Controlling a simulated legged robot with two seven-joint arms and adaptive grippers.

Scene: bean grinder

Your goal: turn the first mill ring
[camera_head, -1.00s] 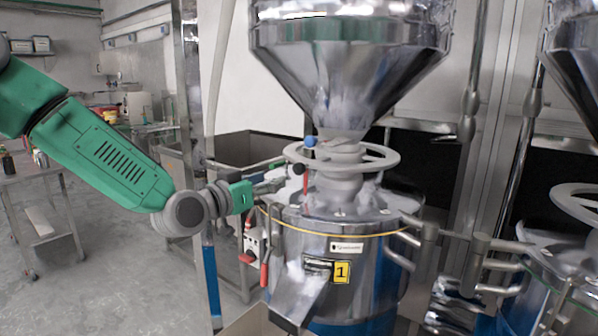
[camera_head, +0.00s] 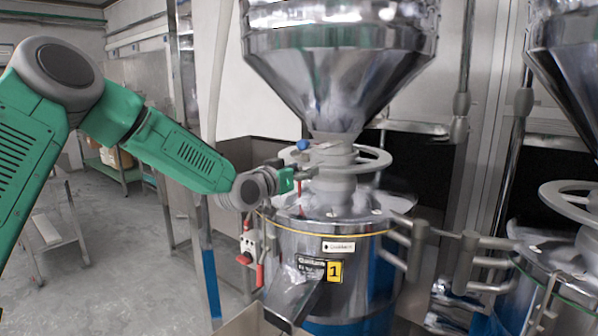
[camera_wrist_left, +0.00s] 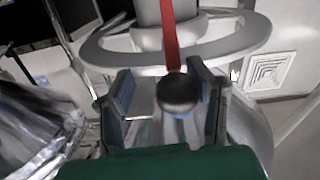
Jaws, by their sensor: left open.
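The first mill (camera_head: 345,250), marked with a yellow "1" label, is a steel drum with a funnel hopper above it. Its grey mill ring (camera_head: 372,162) is a spoked wheel around the neck below the hopper; it also shows across the top of the left wrist view (camera_wrist_left: 250,35). My left gripper (camera_head: 308,172) is open at the ring's left side, close to its rim. In the left wrist view its fingers (camera_wrist_left: 165,88) are apart. A red lever (camera_wrist_left: 170,35) with a dark ball knob (camera_wrist_left: 178,93) appears between them. I cannot tell whether the fingers touch the ring. My right gripper is not in view.
A blue ball knob (camera_head: 302,144) sits by my gripper. A second mill ring (camera_head: 575,200) is on another mill at the right. Steel pipe handles (camera_head: 470,255) stand between the mills. Open floor (camera_head: 130,250) lies to the left.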

